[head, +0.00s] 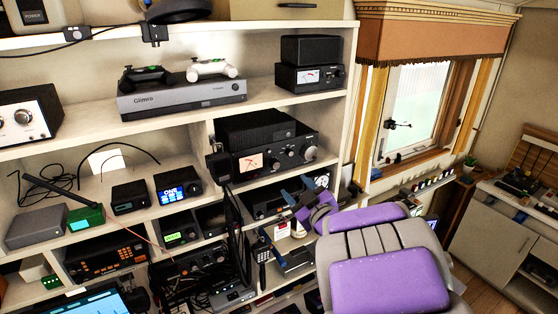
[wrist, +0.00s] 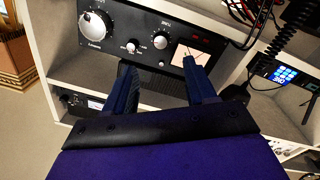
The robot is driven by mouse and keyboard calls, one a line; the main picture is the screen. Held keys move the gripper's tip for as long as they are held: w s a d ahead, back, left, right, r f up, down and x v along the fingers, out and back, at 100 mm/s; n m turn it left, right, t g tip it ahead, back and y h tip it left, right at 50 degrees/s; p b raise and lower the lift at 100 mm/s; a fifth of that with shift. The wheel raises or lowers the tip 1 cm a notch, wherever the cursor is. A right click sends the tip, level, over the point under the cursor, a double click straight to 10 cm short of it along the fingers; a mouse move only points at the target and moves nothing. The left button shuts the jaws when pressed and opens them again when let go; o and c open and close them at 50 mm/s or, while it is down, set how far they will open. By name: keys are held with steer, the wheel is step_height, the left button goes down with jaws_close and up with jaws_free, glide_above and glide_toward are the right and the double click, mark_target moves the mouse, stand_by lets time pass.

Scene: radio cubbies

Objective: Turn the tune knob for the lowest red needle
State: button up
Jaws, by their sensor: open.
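A black radio (head: 240,167) stands in a middle cubby. Its lit meter (head: 250,163) has a red needle, and a large knob (head: 310,153) is at its right end. In the wrist view, which appears upside down, the large knob (wrist: 95,24) is at upper left and the meter (wrist: 190,54) at right, with small knobs between. A smaller black radio (head: 292,77) with another red-needle meter (head: 306,77) is on the shelf above. My gripper (head: 297,188) is open and empty in front of the black radio. Its blue fingers (wrist: 158,66) are apart, clear of the large knob.
A grey console with two controllers (head: 185,98) is on the upper shelf. A radio with a blue display (head: 178,186) stands left of the black radio. Cables and more devices crowd the lower cubbies. A window (head: 414,110) and a cabinet (head: 498,235) are to the right.

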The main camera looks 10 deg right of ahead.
mark_target(276, 167)
steer(key=p+x, duration=0.4)
steer(key=x, duration=0.6)
steer(key=shift+w+a, duration=0.2)
steer(key=shift+w, duration=0.15)
jaws_close()
steer(key=shift+m+p, duration=1)
steer(key=shift+m, duration=1.5)
jaws_free()
